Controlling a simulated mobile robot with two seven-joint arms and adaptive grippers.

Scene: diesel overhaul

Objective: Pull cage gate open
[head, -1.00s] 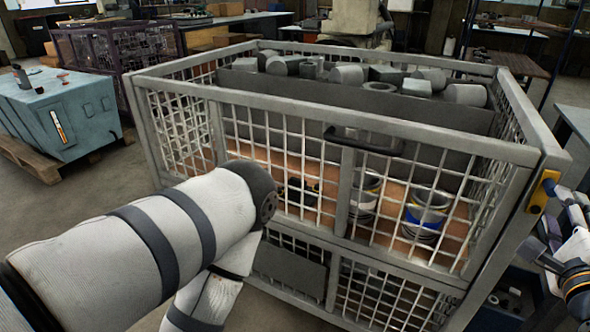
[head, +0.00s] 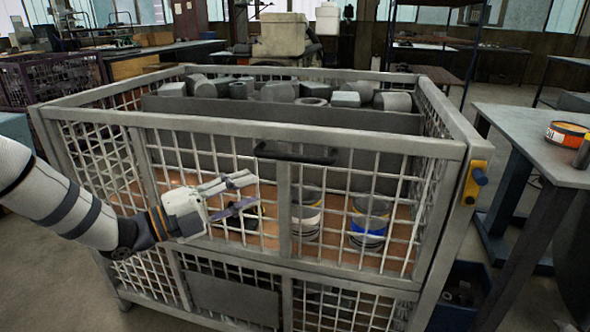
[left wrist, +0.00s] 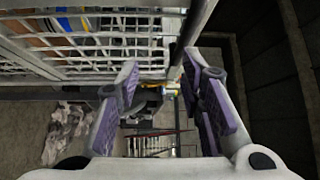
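The grey wire cage (head: 62,108) stands in front of me. Its front mesh gate (head: 284,205) appears shut, with a black bar handle (head: 295,153) near the top rail. A yellow latch plate with a dark knob (head: 475,182) sits on the right corner post. My left gripper (head: 250,192) is in front of the gate's left part, below and left of the handle, fingers pointing right. It is open and empty. In the left wrist view, its purple-padded fingers (left wrist: 162,72) are spread, with cage mesh (left wrist: 95,50) at upper left. My right gripper is out of view.
Inside the cage are a grey bin (head: 280,122) of metal parts and two tins (head: 371,222). A workbench (head: 535,145) with an orange tin (head: 568,133) stands at right. A blue crate (head: 462,290) sits low beside the cage's right side.

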